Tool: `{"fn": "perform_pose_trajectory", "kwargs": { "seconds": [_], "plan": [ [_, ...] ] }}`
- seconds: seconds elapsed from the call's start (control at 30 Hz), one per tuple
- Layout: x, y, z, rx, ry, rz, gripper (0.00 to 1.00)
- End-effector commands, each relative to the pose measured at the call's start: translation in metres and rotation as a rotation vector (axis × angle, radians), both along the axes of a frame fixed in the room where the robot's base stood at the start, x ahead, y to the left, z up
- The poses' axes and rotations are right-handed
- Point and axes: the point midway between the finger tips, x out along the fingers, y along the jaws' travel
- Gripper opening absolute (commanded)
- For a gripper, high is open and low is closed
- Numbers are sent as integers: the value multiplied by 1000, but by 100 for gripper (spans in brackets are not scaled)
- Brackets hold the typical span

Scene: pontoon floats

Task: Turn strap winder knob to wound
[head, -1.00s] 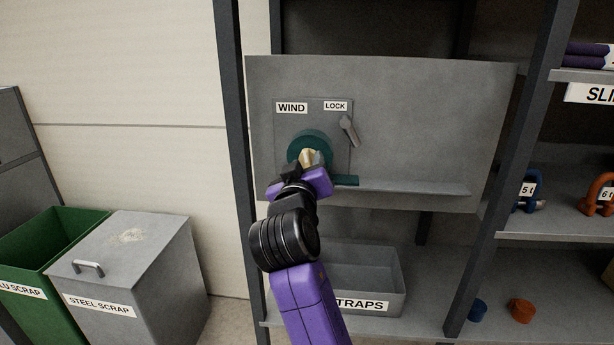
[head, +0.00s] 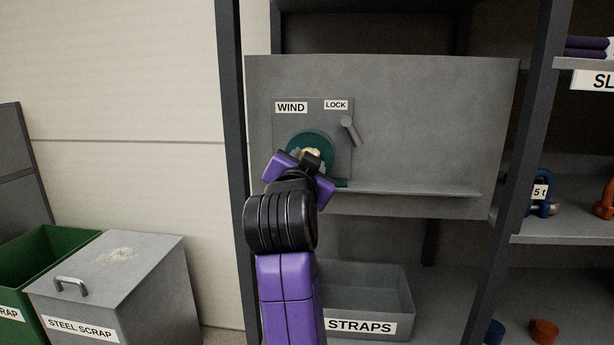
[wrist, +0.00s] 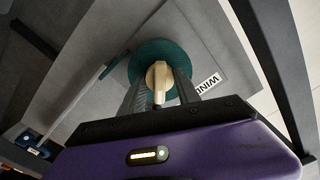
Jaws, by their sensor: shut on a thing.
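The strap winder is a grey panel (head: 410,120) with a WIND label and a LOCK label. Under the WIND label is a round teal disc (head: 303,137) with a pale brass-coloured knob (wrist: 159,82) at its centre. The knob is mostly hidden behind my gripper in the head view. My gripper (head: 312,158) is at the disc, and in the wrist view its two fingers lie on either side of the knob, shut on it. A small grey lock lever (head: 351,131) sits tilted to the right of the disc.
A shelf lip (head: 420,191) runs below the panel. Below it stands a grey STRAPS bin (head: 375,295). Dark uprights (head: 231,150) flank the panel. A steel scrap bin (head: 115,280) and a green bin (head: 45,250) stand at left. Shackles (head: 540,195) lie on the right shelf.

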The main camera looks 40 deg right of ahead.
Motion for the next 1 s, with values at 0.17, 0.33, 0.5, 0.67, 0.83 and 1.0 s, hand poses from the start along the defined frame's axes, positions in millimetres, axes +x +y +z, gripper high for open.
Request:
{"fn": "perform_pose_trajectory", "kwargs": {
  "seconds": [0.17,0.33,0.5,0.67,0.83,1.0],
  "plan": [
    [0,0,-7,110,-131,0,0],
    [0,0,-8,209,-257,0,0],
    [1,0,-7,308,-383,0,0],
    [1,1,-7,402,-504,0,0],
    [1,1,-7,502,-631,0,0],
    [1,1,-7,601,-757,-2,0]
  ]
}}
